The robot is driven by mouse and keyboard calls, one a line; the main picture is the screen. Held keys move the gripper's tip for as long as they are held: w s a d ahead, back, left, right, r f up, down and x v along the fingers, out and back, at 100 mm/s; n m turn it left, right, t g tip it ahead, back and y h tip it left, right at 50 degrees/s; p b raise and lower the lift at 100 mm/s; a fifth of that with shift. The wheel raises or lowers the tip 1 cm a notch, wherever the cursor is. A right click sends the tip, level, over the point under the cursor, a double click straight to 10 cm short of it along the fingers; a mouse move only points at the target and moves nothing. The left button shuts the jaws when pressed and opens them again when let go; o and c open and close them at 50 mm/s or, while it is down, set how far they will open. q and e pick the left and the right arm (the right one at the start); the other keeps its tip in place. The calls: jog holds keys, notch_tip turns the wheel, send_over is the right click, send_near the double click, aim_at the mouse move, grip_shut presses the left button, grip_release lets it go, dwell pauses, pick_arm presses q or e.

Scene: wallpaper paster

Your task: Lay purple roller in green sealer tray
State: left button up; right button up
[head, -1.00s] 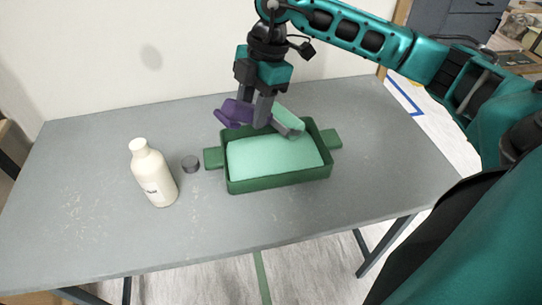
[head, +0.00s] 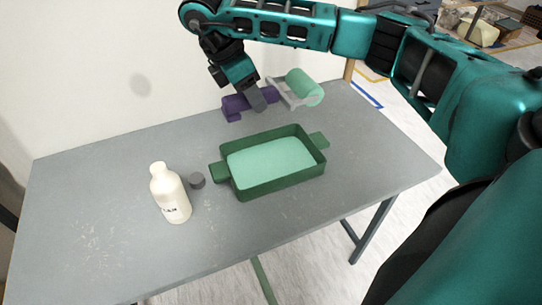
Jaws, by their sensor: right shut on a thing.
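The purple roller has a purple handle (head: 237,106), a grey frame and a mint-green roller sleeve (head: 305,87). My right gripper (head: 258,104) is shut on its handle and holds it behind the tray, with the sleeve pointing right. The sleeve is clear of the tray. The green sealer tray (head: 275,191) sits on the grey table, with a tab at each end and pale mint sealer inside. My left gripper does not show.
The grey table (head: 100,215) is bare at the left and front. A white wall rises behind.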

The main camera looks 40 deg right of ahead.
jog(key=shift+r, duration=0.2)
jog(key=shift+f, duration=0.2)
jog(key=b, duration=0.5)
send_over(264, 167)
jog(key=a, duration=0.2)
notch_tip(264, 167, down, 11)
jog(key=f, duration=0.2)
jog(key=shift+w+f+b, duration=0.25)
jog(key=shift+f+b, duration=0.1)
jog(key=shift+f, duration=0.25)
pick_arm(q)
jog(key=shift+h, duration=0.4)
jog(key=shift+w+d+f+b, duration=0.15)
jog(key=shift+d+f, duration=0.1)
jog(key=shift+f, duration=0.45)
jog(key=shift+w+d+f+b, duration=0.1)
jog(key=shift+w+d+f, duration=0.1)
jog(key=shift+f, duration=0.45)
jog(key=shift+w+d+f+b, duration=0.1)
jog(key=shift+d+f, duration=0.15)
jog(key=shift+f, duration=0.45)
pick_arm(e)
jog(key=shift+f, duration=2.65)
